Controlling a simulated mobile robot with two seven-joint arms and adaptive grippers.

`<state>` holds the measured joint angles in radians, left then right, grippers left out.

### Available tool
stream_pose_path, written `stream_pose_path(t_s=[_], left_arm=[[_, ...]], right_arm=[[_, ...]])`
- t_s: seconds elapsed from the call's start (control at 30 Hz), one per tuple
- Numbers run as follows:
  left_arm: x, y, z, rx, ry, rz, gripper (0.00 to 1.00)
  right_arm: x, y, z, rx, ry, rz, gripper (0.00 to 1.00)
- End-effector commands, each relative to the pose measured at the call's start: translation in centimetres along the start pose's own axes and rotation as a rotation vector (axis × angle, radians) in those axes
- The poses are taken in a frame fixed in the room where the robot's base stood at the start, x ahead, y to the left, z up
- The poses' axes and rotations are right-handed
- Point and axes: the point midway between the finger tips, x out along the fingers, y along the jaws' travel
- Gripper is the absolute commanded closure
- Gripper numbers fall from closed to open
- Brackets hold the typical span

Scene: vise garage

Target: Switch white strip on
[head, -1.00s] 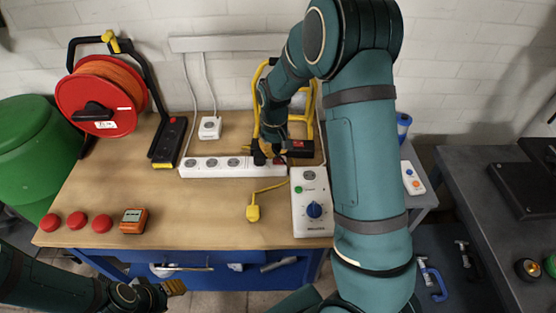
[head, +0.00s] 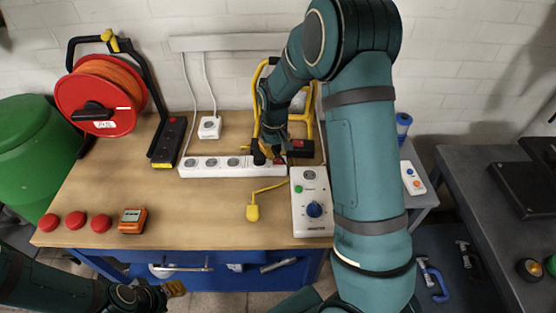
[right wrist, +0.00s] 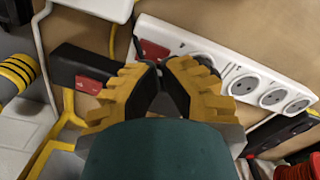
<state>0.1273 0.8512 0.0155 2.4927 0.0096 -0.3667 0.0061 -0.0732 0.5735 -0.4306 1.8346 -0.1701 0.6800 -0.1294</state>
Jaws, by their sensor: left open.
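The white strip (head: 215,172) lies along the back of the wooden workbench, with a row of round sockets. Its red switch (right wrist: 152,50) is at the end nearest my right gripper, and it also shows partly in the head view (head: 281,160). My right gripper (right wrist: 159,67) has its yellow and black fingertips together, just beside the red switch; the view does not settle whether they touch it. In the head view my right gripper (head: 268,157) is partly hidden by its own arm. My left gripper (head: 172,289) is open and empty in front of the bench.
A black strip (head: 168,142), white adapter (head: 209,127) and red cable reel (head: 100,97) stand left. A black-red block (right wrist: 85,78) is close to my right gripper.

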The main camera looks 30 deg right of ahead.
Motion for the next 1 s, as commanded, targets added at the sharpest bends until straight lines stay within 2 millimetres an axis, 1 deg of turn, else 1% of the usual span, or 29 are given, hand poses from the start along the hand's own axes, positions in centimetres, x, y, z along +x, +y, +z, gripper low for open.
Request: stream_pose_path(t_s=[0.17, 1.0], left_arm=[[-0.7, 0.2, -0.1, 0.0, 0.0, 0.0, 0.53], [-4.9, 1.8, -0.6, 0.0, 0.0, 0.0, 0.53]], right_arm=[[-0.7, -0.1, 0.1, -0.001, -0.005, -0.001, 1.0], [-6.8, -0.1, 0.0, -0.001, -0.002, 0.0, 1.0]])
